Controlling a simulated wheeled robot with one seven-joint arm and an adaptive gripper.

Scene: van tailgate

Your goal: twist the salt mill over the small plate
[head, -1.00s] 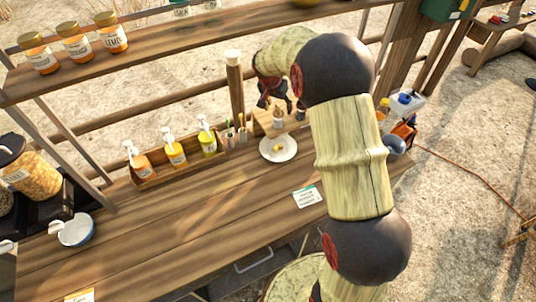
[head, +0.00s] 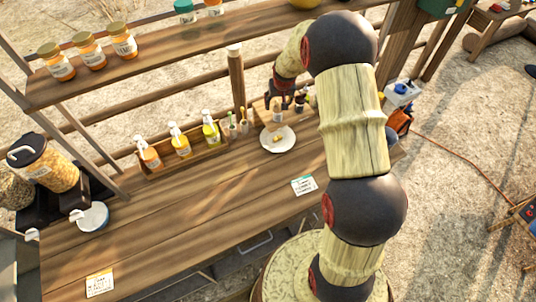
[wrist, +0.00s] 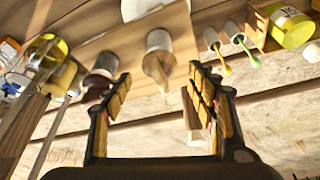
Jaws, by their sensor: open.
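The small white plate (head: 278,139) lies on the wooden counter with a small yellowish item on it; its edge shows in the wrist view (wrist: 140,8). Just behind it, on a wooden board (wrist: 130,42), stands a pale mill (head: 277,114) with a white body and light wooden top, which looks like the salt mill (wrist: 158,50). A darker mill (wrist: 103,66) stands beside it. My gripper (head: 279,97) is open above and behind them. In the wrist view, my gripper's fingertips (wrist: 155,82) are spread on either side of the pale mill's top, and nothing is clasped.
Cups with brushes (head: 238,127) and a wooden rack of pump bottles (head: 182,150) stand left of the plate. A blue-capped jug (head: 401,92) stands at the right end. A shelf with jars (head: 90,52) runs above. The counter's front middle is mostly clear.

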